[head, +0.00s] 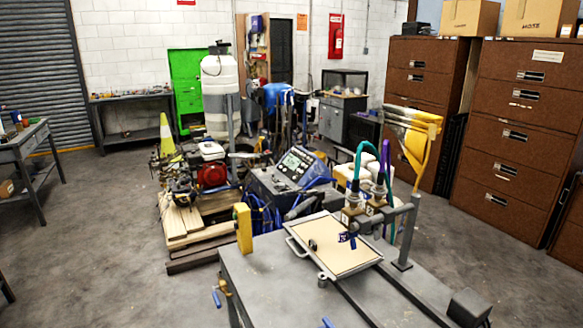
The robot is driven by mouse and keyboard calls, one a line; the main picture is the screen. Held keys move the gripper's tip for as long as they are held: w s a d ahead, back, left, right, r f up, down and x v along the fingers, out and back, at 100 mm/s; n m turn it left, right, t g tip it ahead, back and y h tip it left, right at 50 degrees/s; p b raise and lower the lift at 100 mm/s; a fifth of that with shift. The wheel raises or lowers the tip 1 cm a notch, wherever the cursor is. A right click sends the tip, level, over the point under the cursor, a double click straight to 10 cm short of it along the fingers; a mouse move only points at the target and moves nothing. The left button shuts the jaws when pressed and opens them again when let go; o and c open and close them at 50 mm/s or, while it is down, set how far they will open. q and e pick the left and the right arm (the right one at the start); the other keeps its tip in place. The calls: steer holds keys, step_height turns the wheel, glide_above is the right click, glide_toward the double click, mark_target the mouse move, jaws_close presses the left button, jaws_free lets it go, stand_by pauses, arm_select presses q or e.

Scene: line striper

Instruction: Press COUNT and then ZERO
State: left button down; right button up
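The line striper's dark control box (285,185) stands near the middle of the head view, tilted up toward me. Its face has a pale display (292,162) and a blue-edged key area (312,170) to the right of it. The key labels are too small to read, so I cannot tell which key is COUNT and which is ZERO. Neither of my grippers can be made out in the head view.
A grey metal top (265,265) with a tan tray (335,245), posts and hoses fills the front. A pallet (190,225) with an engine stands left of the control box. Brown drawer cabinets (525,130) stand right. The floor at left (110,230) is clear.

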steer(key=shift+a, duration=0.3)
jaws_close()
steer(key=shift+d, duration=0.2)
stand_by(1.1)
